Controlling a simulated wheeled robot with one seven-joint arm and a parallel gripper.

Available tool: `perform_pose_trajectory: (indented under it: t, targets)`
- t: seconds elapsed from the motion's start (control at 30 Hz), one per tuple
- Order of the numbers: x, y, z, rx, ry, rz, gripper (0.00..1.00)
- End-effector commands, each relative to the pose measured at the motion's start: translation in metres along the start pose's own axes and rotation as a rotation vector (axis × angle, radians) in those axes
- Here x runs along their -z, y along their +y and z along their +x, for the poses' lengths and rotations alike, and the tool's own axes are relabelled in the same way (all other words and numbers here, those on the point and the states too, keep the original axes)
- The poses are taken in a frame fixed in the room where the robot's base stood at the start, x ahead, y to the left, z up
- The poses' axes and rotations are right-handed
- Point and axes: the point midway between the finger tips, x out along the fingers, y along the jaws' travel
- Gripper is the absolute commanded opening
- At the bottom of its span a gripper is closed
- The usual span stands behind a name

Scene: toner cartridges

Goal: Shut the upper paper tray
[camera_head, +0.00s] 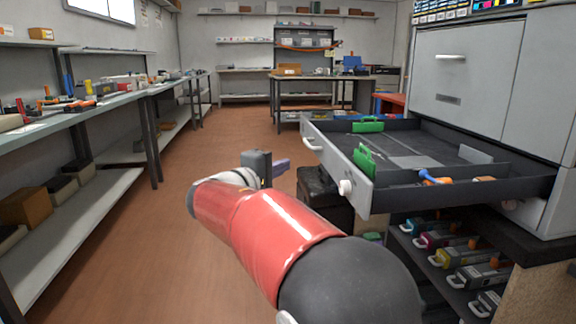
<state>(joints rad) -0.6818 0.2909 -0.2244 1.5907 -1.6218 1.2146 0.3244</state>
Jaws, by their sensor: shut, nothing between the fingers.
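The upper paper tray (335,166) is pulled far out of the grey printer (465,75) at the right. Its front panel faces left and carries a white handle (312,144) and a white knob (345,187). Two green guides (367,125) stand inside the tray. My gripper (281,165) is left of the tray's front panel, apart from it in the picture. It is shut and empty; its fingertips are small and partly hidden by its own body.
Toner cartridges (470,262) lie on a shelf below. A dark box (322,190) stands under the tray front. A long workbench (100,103) lines the left; the brown floor between is clear.

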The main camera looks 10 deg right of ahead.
Motion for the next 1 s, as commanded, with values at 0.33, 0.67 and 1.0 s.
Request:
perform_pose_trajectory:
  t: [0.33, 0.67, 1.0]
  targets:
    - [-0.001, 0.001, 0.076, 0.0, -0.004, -0.001, 0.0]
    - [-0.028, 0.0, 0.098, 0.001, -0.001, -0.001, 0.0]
    - [-0.029, 0.0, 0.099, 0.002, -0.001, 0.0, 0.0]
